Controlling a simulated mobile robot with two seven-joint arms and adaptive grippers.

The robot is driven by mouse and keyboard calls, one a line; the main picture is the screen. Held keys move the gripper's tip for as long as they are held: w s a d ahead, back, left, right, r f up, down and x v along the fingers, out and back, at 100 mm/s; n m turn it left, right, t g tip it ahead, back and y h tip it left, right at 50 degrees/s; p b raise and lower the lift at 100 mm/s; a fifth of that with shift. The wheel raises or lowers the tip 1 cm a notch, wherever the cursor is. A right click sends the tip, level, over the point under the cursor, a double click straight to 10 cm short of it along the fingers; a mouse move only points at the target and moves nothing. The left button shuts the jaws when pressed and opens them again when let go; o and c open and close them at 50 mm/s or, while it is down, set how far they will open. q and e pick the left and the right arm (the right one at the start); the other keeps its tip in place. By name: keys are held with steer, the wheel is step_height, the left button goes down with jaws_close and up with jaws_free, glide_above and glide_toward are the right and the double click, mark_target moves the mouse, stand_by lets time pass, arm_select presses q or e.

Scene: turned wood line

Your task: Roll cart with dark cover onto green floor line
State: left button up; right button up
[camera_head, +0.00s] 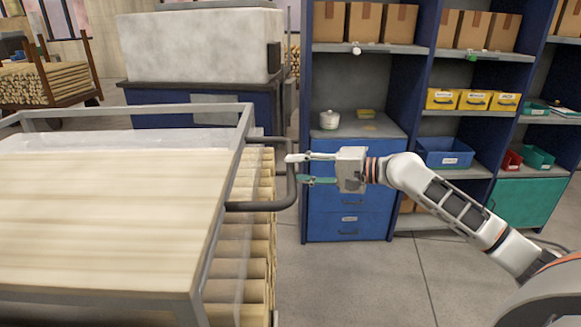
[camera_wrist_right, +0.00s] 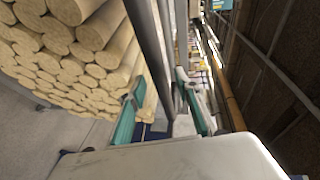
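A cart (camera_head: 222,190) with a grey metal frame, pale wood on top and stacked round logs below fills the left of the head view. I see no dark cover on it. A dark bar handle (camera_head: 291,185) sticks out from its right end. My right gripper (camera_head: 299,169) is at this handle with its teal-padded fingers apart. In the right wrist view, the bar runs between the fingers (camera_wrist_right: 163,112), with space around it; contact is unclear. The logs (camera_wrist_right: 85,50) show at left there. No green floor line is in view. My left gripper is not in view.
A blue shelf unit (camera_head: 308,80) with boxes and bins stands behind my right arm. A dark blue cabinet with a pale block (camera_head: 200,45) stands behind the cart. Another log cart (camera_head: 50,85) is far left. Grey floor (camera_head: 350,285) is clear at front right.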

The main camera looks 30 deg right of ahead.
steer(key=shift+x, duration=1.15)
jaws_close()
